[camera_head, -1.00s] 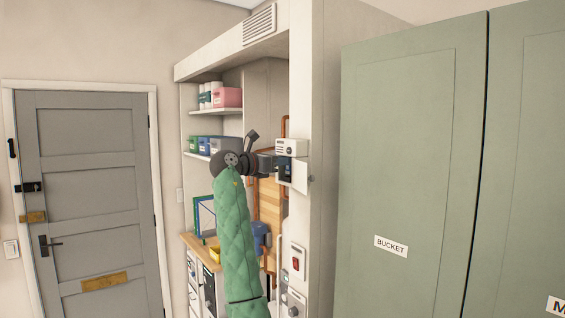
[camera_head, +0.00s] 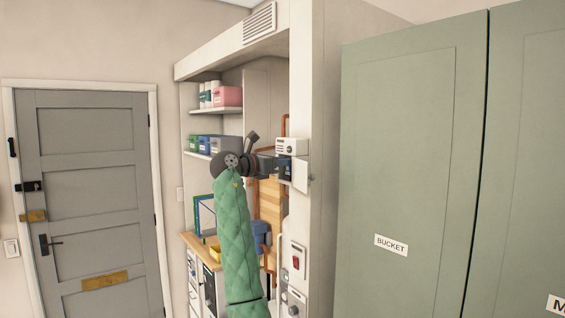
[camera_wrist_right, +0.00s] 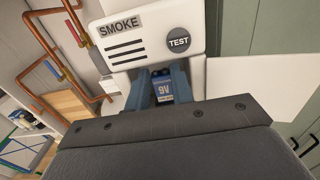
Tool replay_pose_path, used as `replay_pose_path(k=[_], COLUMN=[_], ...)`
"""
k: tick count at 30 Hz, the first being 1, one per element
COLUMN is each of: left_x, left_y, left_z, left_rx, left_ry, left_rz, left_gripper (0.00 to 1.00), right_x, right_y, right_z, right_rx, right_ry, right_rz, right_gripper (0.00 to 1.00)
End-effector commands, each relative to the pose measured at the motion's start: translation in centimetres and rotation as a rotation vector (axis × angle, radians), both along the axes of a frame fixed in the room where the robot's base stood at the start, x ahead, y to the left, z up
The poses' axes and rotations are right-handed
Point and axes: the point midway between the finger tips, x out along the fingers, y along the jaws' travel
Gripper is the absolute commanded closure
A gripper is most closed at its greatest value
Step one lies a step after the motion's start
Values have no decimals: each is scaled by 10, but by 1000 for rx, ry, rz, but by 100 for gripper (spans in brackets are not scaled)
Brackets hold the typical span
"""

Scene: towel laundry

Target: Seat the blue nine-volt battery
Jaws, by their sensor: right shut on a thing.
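A white smoke alarm (camera_wrist_right: 150,38) labelled SMOKE, with a round grey TEST button (camera_wrist_right: 178,40), is on the side of the white alcove. It also shows in the head view (camera_head: 291,146). My right gripper (camera_wrist_right: 162,82) is shut on the blue nine-volt battery (camera_wrist_right: 164,92), with a finger on each side and its 9V label upside down in the wrist view. The battery is directly below the alarm's front, at its underside. The fingers hide its sides, and I cannot tell how far in it sits. In the head view the right gripper (camera_head: 283,167) is just under the alarm. My left gripper is not in view.
A white flap (camera_wrist_right: 255,88) stands out right of the battery. Copper pipes (camera_wrist_right: 50,65) run to the left. Green cupboards (camera_head: 415,160) stand to the right. Shelves with boxes (camera_head: 228,97) are behind my arm, and a grey door (camera_head: 90,200) is far left.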

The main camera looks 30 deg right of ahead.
Motion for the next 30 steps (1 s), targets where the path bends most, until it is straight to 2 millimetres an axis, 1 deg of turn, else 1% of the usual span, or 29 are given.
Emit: replay_pose_path(k=[30], left_x=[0], left_y=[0], left_z=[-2], left_rx=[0], left_ry=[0], left_rz=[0], left_gripper=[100], right_x=[0], right_y=[0], right_z=[-11], right_rx=[0], right_ry=[0], right_rz=[0], right_gripper=[99])
